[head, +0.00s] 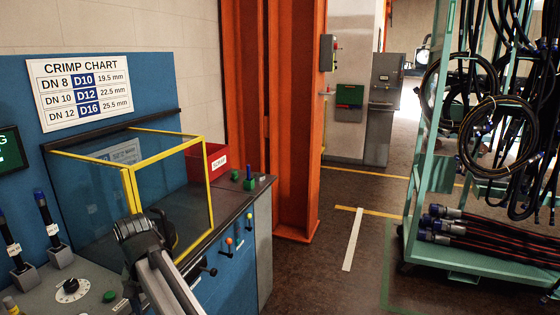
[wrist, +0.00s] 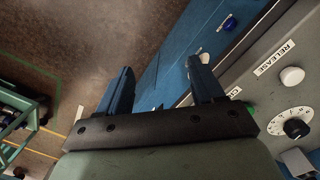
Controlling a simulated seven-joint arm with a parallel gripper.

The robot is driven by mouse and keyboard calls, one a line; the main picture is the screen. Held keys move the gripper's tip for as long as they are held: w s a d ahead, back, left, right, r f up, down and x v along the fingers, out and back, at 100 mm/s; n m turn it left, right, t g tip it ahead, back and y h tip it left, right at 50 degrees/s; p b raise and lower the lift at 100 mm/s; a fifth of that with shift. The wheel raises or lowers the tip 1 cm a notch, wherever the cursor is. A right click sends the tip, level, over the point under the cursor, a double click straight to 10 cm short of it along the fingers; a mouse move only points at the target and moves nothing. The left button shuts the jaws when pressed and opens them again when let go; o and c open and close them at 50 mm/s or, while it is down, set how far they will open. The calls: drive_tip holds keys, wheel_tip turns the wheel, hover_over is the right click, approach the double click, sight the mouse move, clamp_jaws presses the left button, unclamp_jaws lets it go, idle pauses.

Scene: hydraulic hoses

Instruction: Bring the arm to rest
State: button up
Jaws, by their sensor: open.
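My arm (head: 160,262) reaches up from the bottom of the head view, in front of the machine's yellow-framed clear guard. Its dark joint stands before the guard's lower edge; I cannot tell whether they touch. My gripper (wrist: 160,80) shows in the wrist view with its two blue fingers wide apart and nothing between them. It hangs over the front edge of the blue machine, beside the grey control panel (wrist: 262,98). I cannot make out the gripper's fingers in the head view.
The clear guard (head: 133,165) stands on the bench at left, with a red bin (head: 217,160) behind it. Small levers (head: 228,246) stick out of the bench front. A green hose rack (head: 425,200) stands at right. Open floor (head: 325,270) lies between.

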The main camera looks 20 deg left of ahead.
drive_tip(key=w+d+f+m+g, duration=0.1)
drive_tip(key=w+d+f, duration=0.3)
drive_tip(key=d+f, duration=0.55)
drive_tip(key=w+d+f+m+h, duration=0.1)
drive_tip(key=w+d+f, duration=0.4)
drive_tip(key=d+f, duration=0.45)
drive_tip(key=w+d+f+m+g, duration=0.15)
drive_tip(key=w+d+f, duration=0.25)
drive_tip(key=d+f, duration=0.6)
drive_tip(key=s+d+f+m+g, duration=0.1)
drive_tip(key=s+d+f+m, duration=0.15)
drive_tip(key=d+f, duration=1.25)
drive_tip(key=s+d+f+m+g+y, duration=0.1)
drive_tip(key=s+d+f, duration=0.4)
drive_tip(key=s+d, duration=0.5)
drive_tip(key=s+d+f+m+g, duration=0.1)
drive_tip(key=s+d+f+g, duration=0.1)
drive_tip(key=s+d+f, duration=0.4)
drive_tip(key=s+d, duration=0.5)
drive_tip(key=shift+s+d+m+y, duration=0.2)
drive_tip(key=shift+s+m+y, duration=0.1)
drive_tip(key=shift+s+y, duration=0.1)
